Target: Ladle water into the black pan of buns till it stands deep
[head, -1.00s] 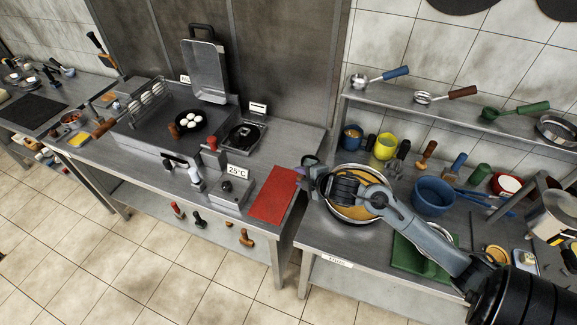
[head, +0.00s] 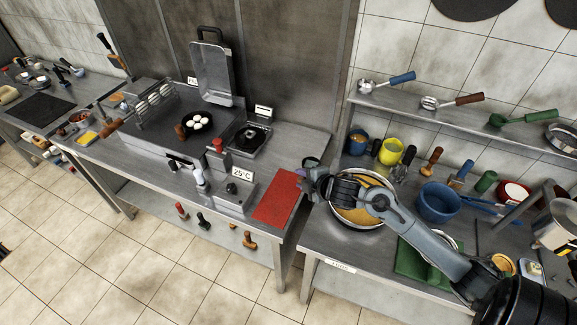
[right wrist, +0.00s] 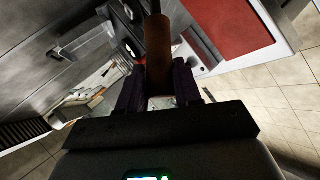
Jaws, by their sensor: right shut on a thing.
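The black pan (head: 209,126) sits on the grey cooktop at the left in the head view, with several white buns (head: 197,121) clustered in it. Its brown handle points toward the front left. I cannot tell how much water is in it. My right gripper (head: 309,183) is well to the right of the pan, above the gap between the two counters. In the right wrist view it is shut on a brown wooden handle (right wrist: 158,45), which points away from the gripper. The far end of that tool is hidden or too dark to identify. My left gripper is not in view.
A red board (head: 277,197) lies at the cooktop counter's right end. A steel bowl (head: 358,219) with orange-brown contents is partly under my right arm. A blue pot (head: 437,203) stands right of it. Ladles, including a blue-handled one (head: 387,82), lie on the upper shelf.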

